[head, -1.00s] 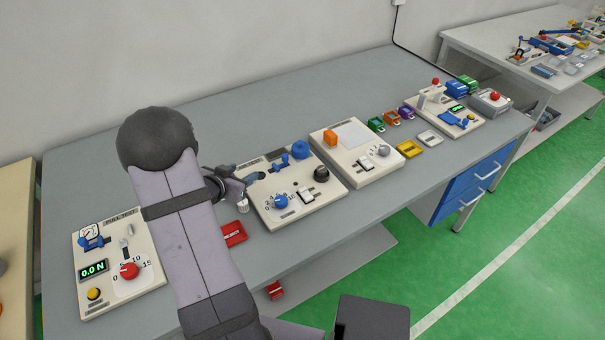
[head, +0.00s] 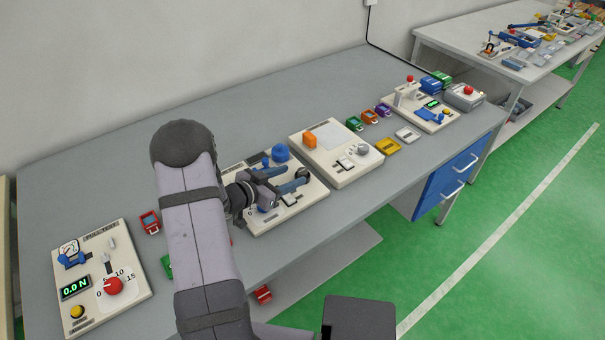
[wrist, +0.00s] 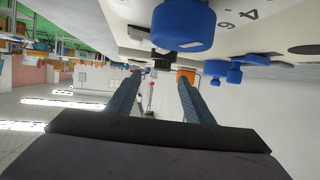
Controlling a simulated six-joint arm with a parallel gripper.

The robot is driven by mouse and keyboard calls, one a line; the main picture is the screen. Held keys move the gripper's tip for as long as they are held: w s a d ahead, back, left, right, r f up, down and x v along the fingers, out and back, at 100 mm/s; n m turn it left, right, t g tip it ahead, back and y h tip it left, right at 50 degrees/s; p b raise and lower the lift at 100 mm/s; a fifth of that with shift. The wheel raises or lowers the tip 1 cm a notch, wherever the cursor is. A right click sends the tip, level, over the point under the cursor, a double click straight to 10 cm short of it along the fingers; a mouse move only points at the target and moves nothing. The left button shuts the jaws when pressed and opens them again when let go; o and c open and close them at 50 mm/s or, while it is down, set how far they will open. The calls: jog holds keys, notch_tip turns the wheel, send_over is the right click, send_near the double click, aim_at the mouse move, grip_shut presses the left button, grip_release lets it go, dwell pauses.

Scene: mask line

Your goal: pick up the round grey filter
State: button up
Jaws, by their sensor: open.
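A round grey piece (head: 362,150) sits at the front right of the cream panel (head: 330,177) that carries an orange block. It looks like the filter, but it is too small to tell from a knob. My gripper (head: 294,177) is open and empty, above the neighbouring cream panel with the blue dial, left of the grey piece and apart from it. In the wrist view my two fingers (wrist: 158,78) are spread with nothing held between them. The grey piece cannot be made out clearly there.
A blue knob (wrist: 183,25) is close by in the wrist view, and the orange block (head: 310,140) stands behind the grey piece. The back of the bench is clear.

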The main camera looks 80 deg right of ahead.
aim_at(302, 171)
jog(key=shift+p+x, duration=0.95)
jog(key=shift+x, duration=1.6)
jog(key=shift+w+f, duration=0.1)
jog(key=shift+w, duration=0.1)
jog(key=c, duration=1.1)
